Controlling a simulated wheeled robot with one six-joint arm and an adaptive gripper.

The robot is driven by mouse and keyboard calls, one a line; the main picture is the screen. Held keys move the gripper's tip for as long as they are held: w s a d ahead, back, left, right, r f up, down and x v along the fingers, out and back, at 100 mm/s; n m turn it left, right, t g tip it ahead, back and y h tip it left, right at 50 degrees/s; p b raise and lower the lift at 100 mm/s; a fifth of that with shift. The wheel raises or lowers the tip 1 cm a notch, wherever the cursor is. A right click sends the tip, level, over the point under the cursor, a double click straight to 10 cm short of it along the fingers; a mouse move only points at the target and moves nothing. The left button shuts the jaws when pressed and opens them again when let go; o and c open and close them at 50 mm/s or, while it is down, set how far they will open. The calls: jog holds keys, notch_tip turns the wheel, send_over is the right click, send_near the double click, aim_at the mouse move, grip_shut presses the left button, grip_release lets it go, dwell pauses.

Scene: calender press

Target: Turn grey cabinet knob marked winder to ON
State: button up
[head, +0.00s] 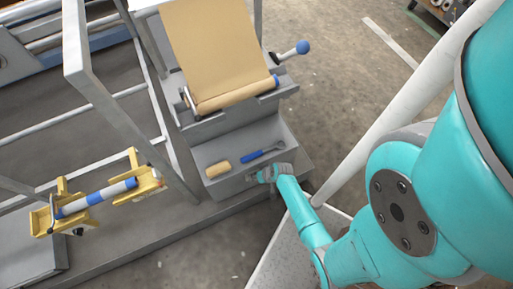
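The grey cabinet (236,187) stands at the middle of the head view, with a shelf-like tray in its top. My gripper (258,178) is at the right part of the cabinet's front face, close to or touching it. The fingers are too small to tell whether they are open or shut. I cannot make out the knob marked winder or any ON mark; the gripper and wrist cover part of that face.
A tan roller (218,169) and a blue-handled tool (262,151) lie in the tray. Above is a brown web over a roll (235,92), with a blue-ball lever (302,47) beside it. A yellow stand (146,184) with a blue-white bar is at left. A pale post (400,110) rises right.

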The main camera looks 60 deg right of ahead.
jog(key=shift+s+d+f+m+t+y, duration=0.1)
jog(key=shift+m+t+y, duration=0.05)
jog(key=shift+t+y, duration=0.4)
jog(key=shift+d+f+m+t+y, duration=0.15)
jog(key=shift+t+y, duration=0.2)
jog(key=shift+y, duration=0.3)
jog(key=shift+s+a+t+y, duration=0.1)
jog(key=shift+t+y, duration=0.6)
jog(key=shift+y, duration=0.1)
jog(key=shift+a+m, duration=0.1)
jog(key=shift+m, duration=0.2)
jog(key=o, duration=1.1)
jog(key=shift+r, duration=0.2)
jog(key=shift+r, duration=4.8)
